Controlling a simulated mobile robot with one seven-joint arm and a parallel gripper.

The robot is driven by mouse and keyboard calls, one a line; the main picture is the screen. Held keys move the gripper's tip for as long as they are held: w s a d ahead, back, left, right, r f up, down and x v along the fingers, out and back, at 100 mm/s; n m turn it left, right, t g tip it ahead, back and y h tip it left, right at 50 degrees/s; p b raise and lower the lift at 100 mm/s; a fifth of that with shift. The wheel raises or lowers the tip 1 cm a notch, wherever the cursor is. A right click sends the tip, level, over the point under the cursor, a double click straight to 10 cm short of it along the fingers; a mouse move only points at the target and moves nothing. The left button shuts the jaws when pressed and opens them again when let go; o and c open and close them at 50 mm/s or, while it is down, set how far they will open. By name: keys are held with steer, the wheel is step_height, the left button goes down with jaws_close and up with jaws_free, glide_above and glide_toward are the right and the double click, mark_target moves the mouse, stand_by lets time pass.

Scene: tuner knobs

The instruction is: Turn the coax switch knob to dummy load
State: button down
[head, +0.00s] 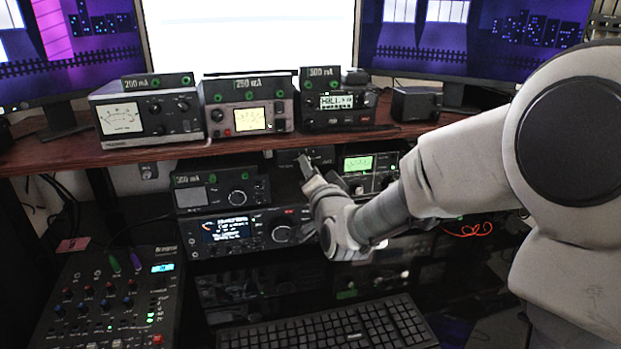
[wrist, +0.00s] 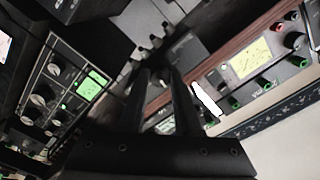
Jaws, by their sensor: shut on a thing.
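The coax switch (head: 322,157) looks like a small dark box under the front edge of the wooden shelf in the head view; its lettering is too small to read. My gripper (head: 305,162) is at its front face, with the fingertips touching or very close to it. In the wrist view my two dark fingers (wrist: 160,78) reach up towards a dark box (wrist: 187,48), probably the same switch. The knob's pointer and the dummy load mark cannot be made out.
The wooden shelf (head: 160,153) with several meters runs just above my gripper. A tuner with a green display (head: 358,163) stands close on the right. A radio (head: 245,234) and a smaller unit (head: 222,190) are on the left. A keyboard (head: 340,328) lies below.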

steer(key=shift+r+m+b, duration=0.15)
steer(key=shift+m+b, duration=1.8)
steer(key=shift+m, duration=5.05)
steer(key=c, duration=0.6)
jaws_free()
